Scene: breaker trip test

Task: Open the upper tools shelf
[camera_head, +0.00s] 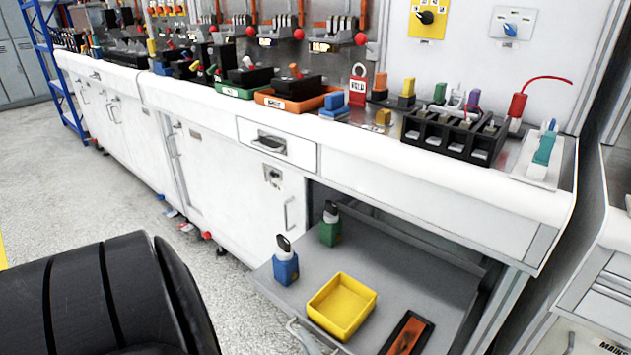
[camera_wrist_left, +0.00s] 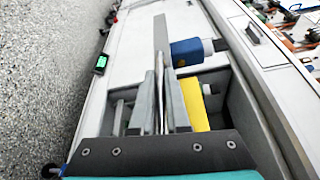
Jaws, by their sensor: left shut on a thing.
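The upper tools shelf (camera_head: 410,275) is a grey pull-out tray under the white workbench, and it stands out from the cabinet in the head view. A yellow bin (camera_head: 341,305), a blue tool block (camera_head: 286,268), a green one (camera_head: 330,232) and an orange-and-black item (camera_head: 408,335) are on it. A pale curved handle (camera_head: 302,336) shows at its front, at the picture's bottom edge. In the left wrist view my left gripper (camera_wrist_left: 161,90) is shut on the shelf handle, mostly hidden between the fingers. The yellow bin (camera_wrist_left: 194,104) and blue block (camera_wrist_left: 188,52) are beside the fingers. My right gripper is out of view.
The white workbench top (camera_head: 390,160) above the shelf carries a black breaker block (camera_head: 455,137), trays and coloured tags. A closed drawer (camera_head: 277,146) and cabinet doors are left of the shelf. My black arm link fills the lower left. Speckled floor (camera_head: 50,190) lies clear in front.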

